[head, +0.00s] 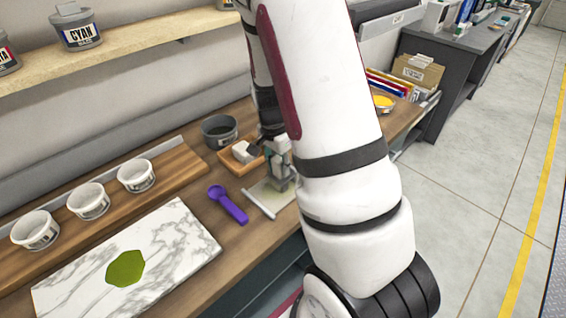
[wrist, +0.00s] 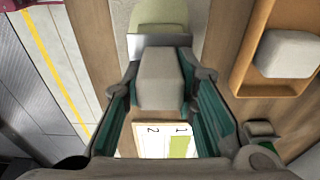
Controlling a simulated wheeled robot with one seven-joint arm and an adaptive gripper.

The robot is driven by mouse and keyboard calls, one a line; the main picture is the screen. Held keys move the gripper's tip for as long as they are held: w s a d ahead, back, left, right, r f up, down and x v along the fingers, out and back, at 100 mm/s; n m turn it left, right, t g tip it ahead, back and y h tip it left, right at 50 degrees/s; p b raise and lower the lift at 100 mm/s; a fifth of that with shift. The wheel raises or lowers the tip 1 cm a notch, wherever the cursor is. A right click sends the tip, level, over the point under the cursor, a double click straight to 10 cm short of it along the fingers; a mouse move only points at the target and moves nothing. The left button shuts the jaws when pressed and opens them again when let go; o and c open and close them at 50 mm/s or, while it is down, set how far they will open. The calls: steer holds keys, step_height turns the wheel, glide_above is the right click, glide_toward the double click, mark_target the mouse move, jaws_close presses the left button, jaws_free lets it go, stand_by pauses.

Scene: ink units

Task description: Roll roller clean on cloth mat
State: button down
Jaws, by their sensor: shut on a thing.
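My gripper (head: 283,178) is low over the bench and shut on a grey block-like handle (wrist: 158,78), which I take to be the roller's. Just past the handle is a pale metal bar (wrist: 158,42), with an olive-green patch (wrist: 158,16) beyond it. I cannot tell whether that patch is the roller's face or ink on the mat. The pale cloth mat (head: 264,190) lies under the gripper with a faint green stain. It also shows at the top of the wrist view (wrist: 120,12). My arm and fingers hide part of the mat and roller.
A purple scoop (head: 228,204), a marble slab (head: 185,235) with green ink (head: 125,268), an orange tray (head: 227,158) holding a pale block (head: 242,151), and a dark pot (head: 220,131) stand nearby. The bench edge is close on the right.

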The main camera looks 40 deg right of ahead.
steer(key=shift+s+a+f+p, duration=0.15)
steer(key=shift+a+p, duration=0.25)
steer(key=shift+a, duration=1.3)
steer(key=shift+d, duration=0.1)
steer(key=shift+w+d+r+b, duration=0.15)
steer(key=shift+d+b, duration=0.15)
steer(key=shift+d, duration=1.4)
steer(key=shift+w+d+r+b, duration=0.1)
steer(key=shift+d+b, duration=0.15)
steer(key=shift+d, duration=1.45)
step_height(320, 180, up, 6)
steer(key=p, duration=0.2)
steer(key=shift+p, duration=0.3)
